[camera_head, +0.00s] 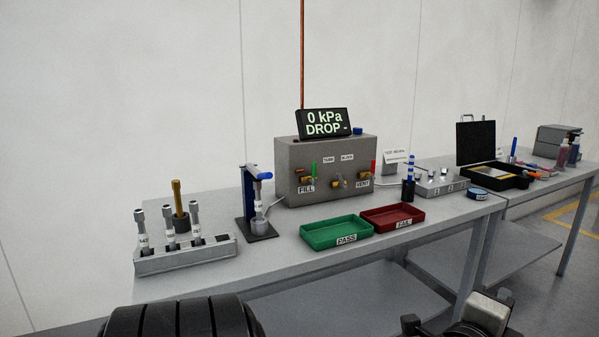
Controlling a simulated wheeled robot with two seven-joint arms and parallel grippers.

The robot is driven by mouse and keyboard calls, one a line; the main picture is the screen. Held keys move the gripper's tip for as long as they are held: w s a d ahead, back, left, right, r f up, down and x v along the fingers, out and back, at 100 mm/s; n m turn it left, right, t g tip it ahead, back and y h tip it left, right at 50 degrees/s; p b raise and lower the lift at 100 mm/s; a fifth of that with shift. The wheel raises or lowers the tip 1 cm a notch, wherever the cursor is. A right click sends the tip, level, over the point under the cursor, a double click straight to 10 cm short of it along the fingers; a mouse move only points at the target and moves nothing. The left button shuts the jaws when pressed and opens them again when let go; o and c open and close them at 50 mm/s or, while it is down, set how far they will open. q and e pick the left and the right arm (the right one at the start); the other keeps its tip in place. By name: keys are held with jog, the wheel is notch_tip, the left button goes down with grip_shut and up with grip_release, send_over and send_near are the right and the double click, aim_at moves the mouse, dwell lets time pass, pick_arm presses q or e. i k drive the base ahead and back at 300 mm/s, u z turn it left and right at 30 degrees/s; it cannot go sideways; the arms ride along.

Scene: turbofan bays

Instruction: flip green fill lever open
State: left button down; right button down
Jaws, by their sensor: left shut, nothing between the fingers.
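The green fill lever (314,169) stands upright on the front of the grey test box (290,160), above and right of the FILL label (306,188) and beside a brass fitting. The display (325,123) on the box reads 0 kPa DROP.
A red lever (373,167) stands by the VENT label. Green PASS (336,246) and red FAIL (420,228) trays sit before the box. A blue-topped stand (248,190) and grey rack (185,263) are left. The rightmost table holds a black case (475,142).

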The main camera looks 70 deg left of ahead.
aim_at(314, 170)
jog(key=u, duration=1.5)
jog(key=i, duration=1.65)
